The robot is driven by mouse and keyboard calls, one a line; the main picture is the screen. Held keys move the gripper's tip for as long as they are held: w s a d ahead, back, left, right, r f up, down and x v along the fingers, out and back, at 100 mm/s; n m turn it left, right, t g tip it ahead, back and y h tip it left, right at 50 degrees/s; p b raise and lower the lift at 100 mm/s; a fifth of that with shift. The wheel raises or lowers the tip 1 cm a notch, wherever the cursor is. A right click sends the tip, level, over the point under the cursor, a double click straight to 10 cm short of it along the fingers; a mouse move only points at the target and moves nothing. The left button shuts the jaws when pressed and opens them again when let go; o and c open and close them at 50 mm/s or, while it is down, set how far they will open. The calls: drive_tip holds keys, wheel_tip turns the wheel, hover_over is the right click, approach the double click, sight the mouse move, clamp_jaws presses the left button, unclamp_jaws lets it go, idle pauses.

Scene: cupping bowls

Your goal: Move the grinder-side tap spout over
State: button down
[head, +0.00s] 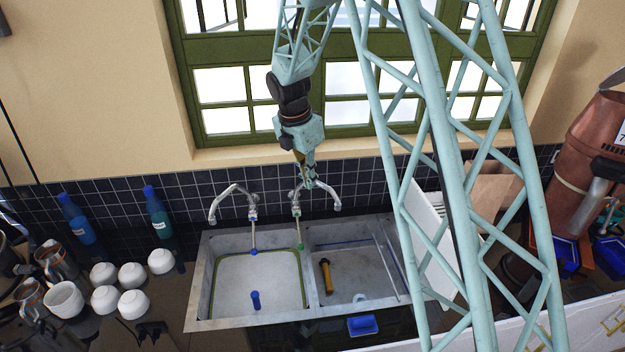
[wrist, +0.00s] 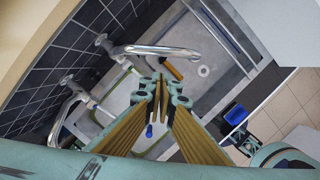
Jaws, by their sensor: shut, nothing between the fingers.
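Two chrome taps stand at the back of a double sink. The right tap, nearer the copper grinder-like machine, has a curved spout (head: 328,188) pointing right, over the right basin; the spout also shows in the wrist view (wrist: 160,50). The left tap spout (head: 216,203) curves left, and it shows in the wrist view (wrist: 58,118). My gripper (head: 309,183) is shut and empty, pointing down beside the right spout. In the wrist view its fingertips (wrist: 163,80) lie just below the spout in the picture; I cannot tell whether they touch it.
The left basin (head: 230,280) holds a blue plug-like piece (head: 256,300). The right basin (head: 350,262) holds a yellow-and-black tool (head: 325,276). Several white bowls (head: 132,274) and two bottles (head: 157,210) stand left. The copper machine (head: 592,140) stands right. A tiled wall and window are behind.

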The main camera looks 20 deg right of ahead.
drive_tip(key=v, duration=0.9)
drive_tip(key=shift+r+b, duration=0.45)
drive_tip(key=shift+d, duration=0.1)
drive_tip(key=shift+s+a+n+b, duration=0.2)
drive_tip(key=shift+a+n+b, duration=0.1)
drive_tip(key=shift+b, duration=0.5)
drive_tip(key=shift+s+r, duration=0.1)
drive_tip(key=w+d+f, duration=0.1)
drive_tip(key=d+f, duration=0.1)
drive_tip(key=f, duration=0.3)
drive_tip(key=w+d+f, duration=0.2)
drive_tip(key=f, duration=0.4)
drive_tip(key=shift+d+f+p, duration=0.25)
drive_tip(key=shift+d+p, duration=0.1)
drive_tip(key=shift+p, duration=0.05)
drive_tip(key=shift+w, duration=0.1)
